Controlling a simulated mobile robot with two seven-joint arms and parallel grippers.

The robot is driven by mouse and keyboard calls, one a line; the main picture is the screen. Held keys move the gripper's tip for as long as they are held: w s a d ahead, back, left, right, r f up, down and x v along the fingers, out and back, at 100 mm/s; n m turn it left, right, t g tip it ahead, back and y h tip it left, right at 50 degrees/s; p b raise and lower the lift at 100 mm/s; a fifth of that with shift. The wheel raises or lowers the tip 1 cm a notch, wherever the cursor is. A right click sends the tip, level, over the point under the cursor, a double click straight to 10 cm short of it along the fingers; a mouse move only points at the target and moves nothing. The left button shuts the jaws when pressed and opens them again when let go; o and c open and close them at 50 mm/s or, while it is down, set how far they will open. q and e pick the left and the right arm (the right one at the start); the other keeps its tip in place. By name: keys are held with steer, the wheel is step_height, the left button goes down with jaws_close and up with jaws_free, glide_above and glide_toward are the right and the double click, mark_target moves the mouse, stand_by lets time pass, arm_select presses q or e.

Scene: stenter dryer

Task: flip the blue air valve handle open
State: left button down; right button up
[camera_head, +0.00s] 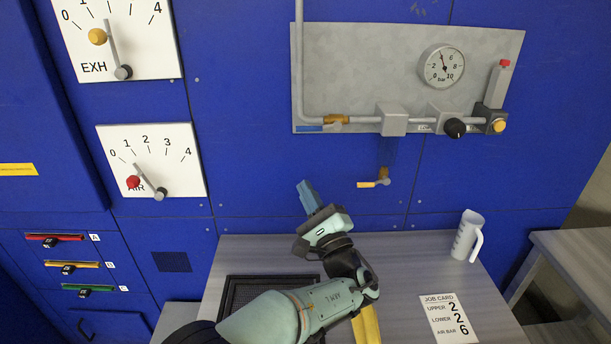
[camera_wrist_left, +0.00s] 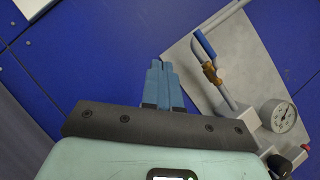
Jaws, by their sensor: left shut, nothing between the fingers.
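The blue air valve handle (camera_head: 310,129) is at the lower left of the grey panel. It points left from the brass valve body (camera_head: 336,119), roughly in line with the horizontal pipe. In the left wrist view the handle (camera_wrist_left: 204,45) and brass valve (camera_wrist_left: 212,73) are right of my fingers. My left gripper (camera_head: 309,194) is below the handle in the head view, fingers pointing up toward the wall. Its fingers are together in the wrist view (camera_wrist_left: 163,80), shut with nothing between them, apart from the handle. My right gripper is not in view.
The grey panel (camera_head: 365,70) carries a gauge (camera_head: 442,66), a black knob (camera_head: 454,128) and a yellow button (camera_head: 499,125). A small drain valve (camera_head: 375,183) hangs below. A white jug (camera_head: 467,236) and job card (camera_head: 448,318) are on the table (camera_head: 410,270).

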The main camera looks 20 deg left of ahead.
arm_select(q)
steer(key=s+f, duration=0.1)
steer(key=s+d, duration=0.1)
steer(key=shift+s+d+f, duration=0.1)
steer(key=shift+s+f, duration=0.2)
steer(key=shift+f, duration=0.1)
stand_by(0.3)
